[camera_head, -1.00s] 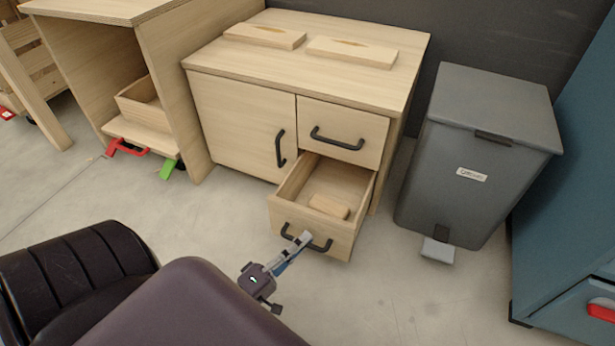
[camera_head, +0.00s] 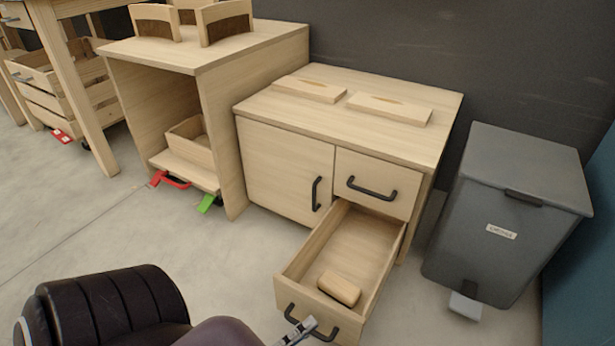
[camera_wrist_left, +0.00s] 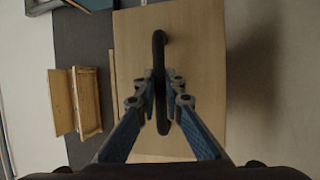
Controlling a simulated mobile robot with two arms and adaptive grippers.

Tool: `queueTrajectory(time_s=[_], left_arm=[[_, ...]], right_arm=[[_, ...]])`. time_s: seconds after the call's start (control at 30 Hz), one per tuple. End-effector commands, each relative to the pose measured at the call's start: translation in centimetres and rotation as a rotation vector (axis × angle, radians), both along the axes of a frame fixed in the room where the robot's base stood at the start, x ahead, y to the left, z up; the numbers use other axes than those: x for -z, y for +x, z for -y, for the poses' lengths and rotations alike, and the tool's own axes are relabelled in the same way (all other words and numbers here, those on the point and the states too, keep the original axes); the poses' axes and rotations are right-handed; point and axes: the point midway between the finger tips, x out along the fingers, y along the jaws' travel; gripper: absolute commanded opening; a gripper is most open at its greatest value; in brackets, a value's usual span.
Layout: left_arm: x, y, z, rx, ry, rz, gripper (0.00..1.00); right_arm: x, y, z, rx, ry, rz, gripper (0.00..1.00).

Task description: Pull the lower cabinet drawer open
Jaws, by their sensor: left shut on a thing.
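The wooden cabinet (camera_head: 285,165) stands against the dark wall. Its lower drawer (camera_head: 335,250) is pulled well out, with a small wooden block (camera_head: 338,288) lying inside near the front. My left gripper (camera_head: 308,324) is at the black handle (camera_head: 290,313) on the drawer front. In the left wrist view the fingers of my left gripper (camera_wrist_left: 161,100) are shut on the dark handle (camera_wrist_left: 159,50), one finger on each side. The upper drawer (camera_head: 375,184) and the cabinet door (camera_head: 285,170) are closed. My right gripper is not in view.
A grey pedal bin (camera_head: 505,215) stands right of the cabinet. An open wooden shelf unit (camera_head: 215,120) stands at its left, with red and green pedals (camera_head: 208,203) low in front. Two wooden pieces (camera_head: 390,108) lie on the cabinet top. Bare floor (camera_head: 80,230) is at the left.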

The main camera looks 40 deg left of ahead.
Motion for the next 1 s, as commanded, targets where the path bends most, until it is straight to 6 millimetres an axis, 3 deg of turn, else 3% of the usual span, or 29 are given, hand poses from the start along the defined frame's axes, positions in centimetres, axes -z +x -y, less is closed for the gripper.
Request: queueTrajectory(time_s=[0.17, 0.2, 0.23, 0.63, 0.9, 1.0], left_arm=[[0.1, 0.0, 0.0, 0.001, 0.000, -0.002, 0.00], [0.1, 0.0, 0.0, 0.001, 0.000, -0.002, 0.13], [0.1, 0.0, 0.0, 0.001, 0.000, -0.002, 0.16], [-0.4, 0.0, 0.0, 0.000, 0.000, -0.001, 0.17], [-4.2, 0.0, -0.1, 0.000, 0.000, 0.009, 0.18], [-6.0, 0.1, -0.1, 0.001, 0.000, 0.012, 0.36]], right_arm=[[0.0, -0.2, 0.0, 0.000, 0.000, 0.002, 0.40], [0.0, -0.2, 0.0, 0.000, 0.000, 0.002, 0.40], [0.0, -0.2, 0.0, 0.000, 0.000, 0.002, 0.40], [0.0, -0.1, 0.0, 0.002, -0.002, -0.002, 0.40], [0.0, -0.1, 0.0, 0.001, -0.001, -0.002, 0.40], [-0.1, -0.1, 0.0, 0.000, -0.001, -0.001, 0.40]])
